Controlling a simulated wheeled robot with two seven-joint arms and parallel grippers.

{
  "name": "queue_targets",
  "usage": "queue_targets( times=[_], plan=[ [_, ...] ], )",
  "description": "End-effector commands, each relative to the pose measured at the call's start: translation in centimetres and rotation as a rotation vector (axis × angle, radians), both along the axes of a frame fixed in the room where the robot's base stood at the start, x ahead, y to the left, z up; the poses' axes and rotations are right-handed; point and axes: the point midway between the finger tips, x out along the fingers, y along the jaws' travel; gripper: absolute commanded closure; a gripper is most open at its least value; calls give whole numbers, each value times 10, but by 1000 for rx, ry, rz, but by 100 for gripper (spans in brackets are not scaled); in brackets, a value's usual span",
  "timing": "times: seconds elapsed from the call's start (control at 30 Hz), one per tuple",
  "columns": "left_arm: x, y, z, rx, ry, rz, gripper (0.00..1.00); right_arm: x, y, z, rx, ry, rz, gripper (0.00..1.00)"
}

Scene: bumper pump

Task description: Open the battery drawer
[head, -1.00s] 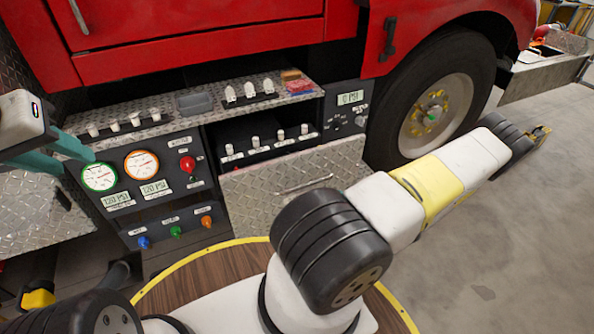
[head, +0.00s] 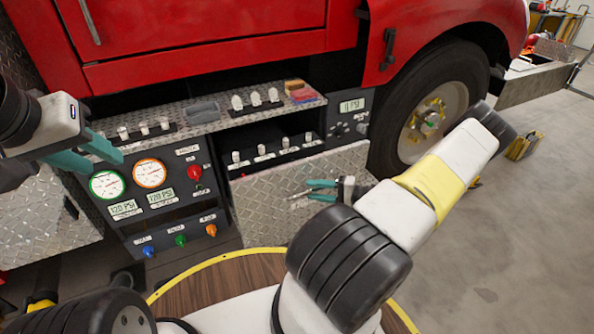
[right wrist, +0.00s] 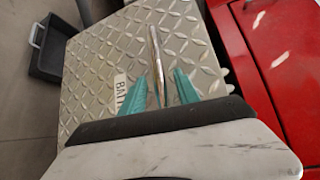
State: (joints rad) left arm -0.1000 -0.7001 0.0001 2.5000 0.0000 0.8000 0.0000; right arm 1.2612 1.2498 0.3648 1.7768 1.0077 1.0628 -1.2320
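The battery drawer (head: 262,205) has a diamond-plate front low under the red truck body, and looks shut. In the right wrist view, its plate (right wrist: 95,60) carries a label (right wrist: 121,90) starting "BAT", partly hidden by a finger. My right gripper (head: 308,190) is at the drawer front. In the right wrist view, its teal fingers (right wrist: 157,76) are apart, with the silver bar handle (right wrist: 155,50) running between them; I see a gap on each side. My left gripper (head: 112,156) is open and empty, in front of the gauge panel at the left.
A gauge panel (head: 165,215) with dials and coloured knobs stands left of the drawer. A shelf with switches (head: 270,153) is just above it. The truck's wheel (head: 430,120) is to the right. A round wooden table (head: 215,282) with a yellow rim is in front.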

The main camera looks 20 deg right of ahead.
Motion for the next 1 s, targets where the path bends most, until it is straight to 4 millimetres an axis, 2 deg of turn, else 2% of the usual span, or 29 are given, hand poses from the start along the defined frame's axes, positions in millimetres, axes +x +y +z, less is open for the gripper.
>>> queue_targets(
  times=[0.33,0.37,0.53,1.0],
  plan=[
    [0,0,0,0,0,0,64,4,5,-1,1,0,-1,62],
    [0,0,0,0,0,0,64,4,5,-1,1,0,-1,66],
    [0,0,0,0,0,0,64,4,5,-1,2,1,-1,99],
    [0,0,0,0,0,0,64,4,4,-1,0,1,-1,100]
  ],
)
